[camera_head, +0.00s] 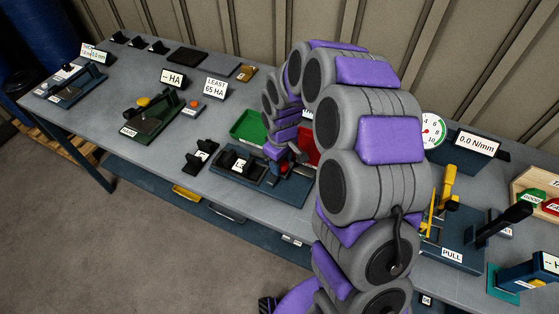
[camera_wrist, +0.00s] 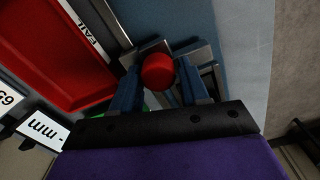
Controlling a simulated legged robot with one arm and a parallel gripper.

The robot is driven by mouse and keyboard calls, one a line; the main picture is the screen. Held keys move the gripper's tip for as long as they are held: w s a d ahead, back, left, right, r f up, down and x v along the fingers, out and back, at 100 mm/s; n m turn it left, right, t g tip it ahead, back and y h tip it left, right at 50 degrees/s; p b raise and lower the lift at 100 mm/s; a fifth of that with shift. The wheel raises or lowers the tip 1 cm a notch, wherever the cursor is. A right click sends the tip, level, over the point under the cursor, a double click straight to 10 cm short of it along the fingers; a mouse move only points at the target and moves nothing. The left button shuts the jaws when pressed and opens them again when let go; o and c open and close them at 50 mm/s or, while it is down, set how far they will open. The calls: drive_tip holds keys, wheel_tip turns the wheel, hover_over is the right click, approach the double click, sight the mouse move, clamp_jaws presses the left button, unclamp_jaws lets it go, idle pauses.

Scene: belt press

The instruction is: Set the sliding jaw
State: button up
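The fixture on a blue base plate (camera_head: 287,193) stands near the table's front edge. In the head view a red knob (camera_head: 283,168) shows on it, just under the end of my arm. In the wrist view the red knob (camera_wrist: 157,70) sits between the two blue fingers of my gripper (camera_wrist: 158,82). The fingers are apart with the knob filling the gap; whether they press on it is unclear. Grey metal blocks (camera_wrist: 195,50) lie just beyond the fingertips; which one is the sliding jaw is not clear. My arm hides part of the fixture in the head view.
A red FAIL tray (camera_wrist: 55,50) lies beside the fixture, with a green tray (camera_head: 249,127) to its left. A black block stand (camera_head: 200,156) is left of the fixture. A dial gauge (camera_head: 433,130) and a PULL device (camera_head: 455,240) stand to the right. The table front edge is close.

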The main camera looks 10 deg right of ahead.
wheel_tip(320, 180, up, 17)
drive_tip(key=p, duration=0.3)
drive_tip(key=shift+r+p, duration=0.15)
drive_tip(key=shift+p, duration=0.15)
idle(0.6)
drive_tip(key=s+d+r+m, duration=0.1)
drive_tip(key=s+d+m, duration=0.1)
drive_tip(key=s, duration=0.9)
drive_tip(key=s+d+r+m+g, duration=0.1)
drive_tip(key=s+m, duration=0.2)
drive_tip(key=s, duration=0.8)
drive_tip(key=s+d+r+m, duration=0.2)
drive_tip(key=s+m, duration=0.1)
drive_tip(key=s, duration=0.8)
drive_tip(key=shift+s+d+g, duration=0.3)
drive_tip(key=shift+d+g, duration=0.05)
drive_tip(key=shift+g, duration=0.05)
